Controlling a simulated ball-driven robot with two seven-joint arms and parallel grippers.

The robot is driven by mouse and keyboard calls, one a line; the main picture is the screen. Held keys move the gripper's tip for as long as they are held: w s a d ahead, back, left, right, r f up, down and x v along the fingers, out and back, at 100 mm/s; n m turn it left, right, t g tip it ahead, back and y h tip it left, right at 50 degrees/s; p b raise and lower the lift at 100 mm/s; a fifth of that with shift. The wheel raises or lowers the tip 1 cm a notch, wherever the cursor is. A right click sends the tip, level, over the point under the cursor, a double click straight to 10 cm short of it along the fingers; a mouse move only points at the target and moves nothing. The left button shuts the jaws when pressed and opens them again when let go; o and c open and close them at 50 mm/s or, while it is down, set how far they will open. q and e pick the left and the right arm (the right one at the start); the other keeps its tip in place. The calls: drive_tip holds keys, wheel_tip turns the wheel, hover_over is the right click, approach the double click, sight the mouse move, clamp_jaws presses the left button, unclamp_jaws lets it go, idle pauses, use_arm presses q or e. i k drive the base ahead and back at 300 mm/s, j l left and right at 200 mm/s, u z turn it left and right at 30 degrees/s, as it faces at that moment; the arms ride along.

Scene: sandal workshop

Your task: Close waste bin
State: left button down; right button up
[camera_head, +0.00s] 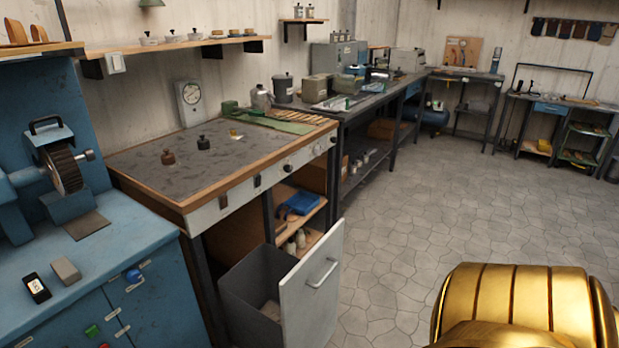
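The waste bin is a dark grey box (252,288) under the workbench. It is pulled out, with its open top showing and something pale lying inside. Its light grey front panel (312,292) stands out into the aisle, clear of the bench front, and carries a metal bar handle (322,273). Neither of my grippers shows in the head view. A gold ribbed part at the lower right is mine; it is away from the bin.
The wooden-edged workbench (225,208) stands above the bin, beside shelves with a blue tray (301,203). A blue machine cabinet (120,270) is at the left. The tiled floor (440,180) right of the panel is clear.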

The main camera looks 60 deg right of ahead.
sight(270, 280)
drive_tip(key=z, duration=1.7)
